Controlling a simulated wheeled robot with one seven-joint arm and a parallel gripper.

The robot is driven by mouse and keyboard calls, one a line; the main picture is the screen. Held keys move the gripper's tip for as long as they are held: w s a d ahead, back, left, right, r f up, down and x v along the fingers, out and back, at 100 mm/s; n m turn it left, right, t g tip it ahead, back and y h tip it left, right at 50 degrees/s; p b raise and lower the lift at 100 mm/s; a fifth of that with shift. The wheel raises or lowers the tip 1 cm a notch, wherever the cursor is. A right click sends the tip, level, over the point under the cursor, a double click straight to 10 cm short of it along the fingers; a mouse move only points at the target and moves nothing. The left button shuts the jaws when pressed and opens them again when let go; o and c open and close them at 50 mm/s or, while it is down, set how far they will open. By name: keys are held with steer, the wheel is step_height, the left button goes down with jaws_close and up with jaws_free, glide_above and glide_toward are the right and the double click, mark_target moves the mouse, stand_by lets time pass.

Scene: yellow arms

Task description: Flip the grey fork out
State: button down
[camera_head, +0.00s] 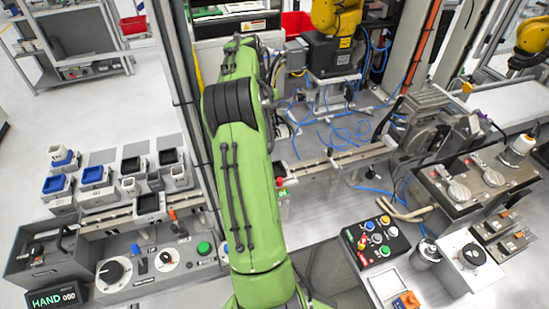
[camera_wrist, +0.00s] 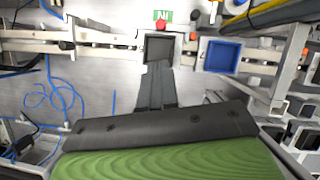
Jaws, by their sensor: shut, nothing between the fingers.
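My gripper (camera_wrist: 157,76) shows in the wrist view as two dark grey fingers side by side, shut and empty. Its tips are at the near edge of a grey square box with a dark inside (camera_wrist: 159,48), which sits on a rail; I cannot tell whether they touch it. In the head view my green arm hides the gripper. I cannot pick out a grey fork with certainty in either view; it may be hidden behind my arm or gripper.
A blue tray (camera_wrist: 220,56) sits on the rail to the right of the box. A red button (camera_wrist: 160,25) is just beyond the box. In the head view, a button panel (camera_head: 374,240) stands right of my arm and a knob panel (camera_head: 160,262) stands left.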

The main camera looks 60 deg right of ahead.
mark_target(278, 179)
steer(key=b+x, duration=0.1)
steer(key=x, duration=0.5)
steer(key=b+x, duration=0.1)
steer(key=x, duration=0.3)
steer(key=shift+a+r+b, duration=0.15)
steer(key=shift+a+b, duration=0.1)
steer(key=shift+b, duration=0.05)
steer(key=shift+s+a, duration=0.1)
steer(key=s+a+p, duration=0.1)
steer(key=s+a, duration=0.1)
steer(key=shift+s+a+r, duration=0.15)
steer(key=shift+s+a, duration=0.15)
steer(key=shift+w+d+f, duration=0.25)
steer(key=shift+w+d, duration=0.35)
steer(key=p+v, duration=0.5)
steer(key=v, duration=1)
steer(key=shift+r, duration=0.4)
steer(key=shift+a+r, duration=0.1)
steer(key=shift+a, duration=0.05)
